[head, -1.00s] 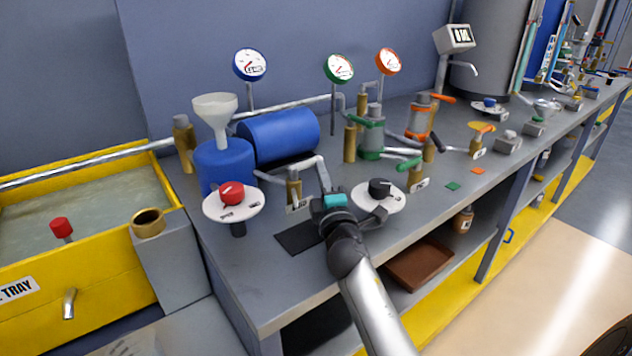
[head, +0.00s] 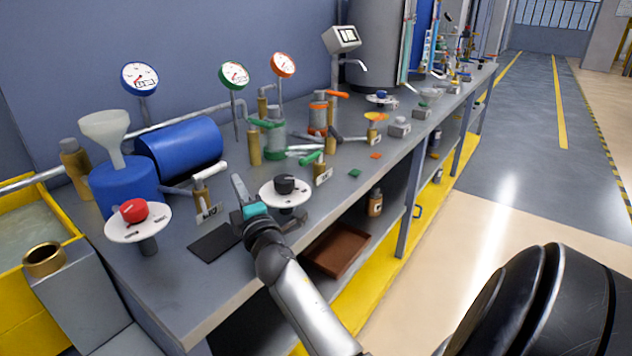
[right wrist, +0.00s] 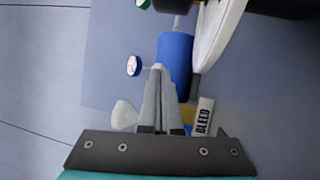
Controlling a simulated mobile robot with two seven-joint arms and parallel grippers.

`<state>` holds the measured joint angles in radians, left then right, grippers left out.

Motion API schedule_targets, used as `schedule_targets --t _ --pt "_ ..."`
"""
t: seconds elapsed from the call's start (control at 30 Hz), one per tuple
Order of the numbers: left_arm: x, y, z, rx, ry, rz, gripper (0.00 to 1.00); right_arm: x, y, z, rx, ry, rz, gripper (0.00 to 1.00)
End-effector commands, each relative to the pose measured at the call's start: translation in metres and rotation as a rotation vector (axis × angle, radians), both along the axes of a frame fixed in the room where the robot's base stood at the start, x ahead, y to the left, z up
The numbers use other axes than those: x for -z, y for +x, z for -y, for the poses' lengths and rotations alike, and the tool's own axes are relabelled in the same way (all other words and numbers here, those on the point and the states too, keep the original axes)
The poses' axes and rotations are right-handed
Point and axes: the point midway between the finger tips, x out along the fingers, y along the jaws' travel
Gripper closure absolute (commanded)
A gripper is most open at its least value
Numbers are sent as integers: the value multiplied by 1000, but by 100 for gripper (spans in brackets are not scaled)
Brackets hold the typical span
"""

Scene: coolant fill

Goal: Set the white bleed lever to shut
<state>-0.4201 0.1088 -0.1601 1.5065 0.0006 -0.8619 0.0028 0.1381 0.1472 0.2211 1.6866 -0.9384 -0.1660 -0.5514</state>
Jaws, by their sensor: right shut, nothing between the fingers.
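The white bleed lever (head: 211,171) sits on top of a small brass valve (head: 202,193) at the bench's near left end. It slopes up to the right, and a small label plate (head: 208,213) stands at the valve's foot. In the right wrist view a plate reading BLEED (right wrist: 204,117) shows right of the fingers. My right gripper (head: 237,178) is shut and empty, to the right of the lever and apart from it. The shut fingers also show in the right wrist view (right wrist: 158,72). My left gripper is not in view.
A white dial with a red knob (head: 133,210) stands left of the valve, one with a black knob (head: 285,184) right of my gripper. Behind are a white funnel (head: 106,128) and a blue tank (head: 180,150). A dark pad (head: 215,243) lies in front.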

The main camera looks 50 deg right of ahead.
Motion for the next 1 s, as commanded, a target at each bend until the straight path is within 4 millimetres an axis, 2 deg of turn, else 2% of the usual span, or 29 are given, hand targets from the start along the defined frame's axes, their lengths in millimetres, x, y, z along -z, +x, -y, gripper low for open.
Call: schedule_targets --t 0.5,0.8,1.0 --pt "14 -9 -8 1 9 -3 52 21 -92 10 0 3 -4 100" --pt "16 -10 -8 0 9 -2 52 34 -153 16 2 4 -5 100" --pt "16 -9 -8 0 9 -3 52 39 -184 18 0 3 -3 100"
